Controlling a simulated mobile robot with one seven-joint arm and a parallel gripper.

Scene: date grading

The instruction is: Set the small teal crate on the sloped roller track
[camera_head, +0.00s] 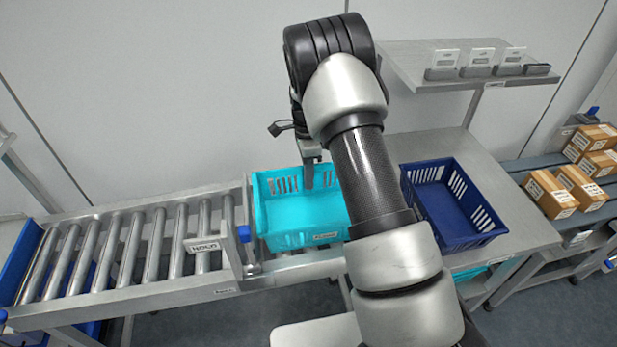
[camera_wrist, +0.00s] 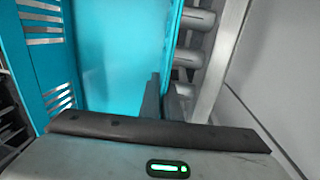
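The small teal crate (camera_head: 291,241) stands upright and empty, just right of the end stop of the sloped roller track (camera_head: 130,250). It looks level; whether its base touches the surface below is hard to tell. My gripper (camera_head: 308,176) is at the crate's back wall, with one finger showing inside the wall. In the wrist view the fingers (camera_wrist: 163,100) lie close together on either side of the teal wall (camera_wrist: 172,45), shut on it. My arm hides the crate's right side in the head view.
A navy crate (camera_head: 467,238) stands on the table to the right, behind my arm. A raised shelf (camera_head: 405,60) with small holders is at the back. Cardboard boxes (camera_head: 552,193) are at far right. A stop with a blue knob (camera_head: 243,233) borders the rollers, which are clear.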

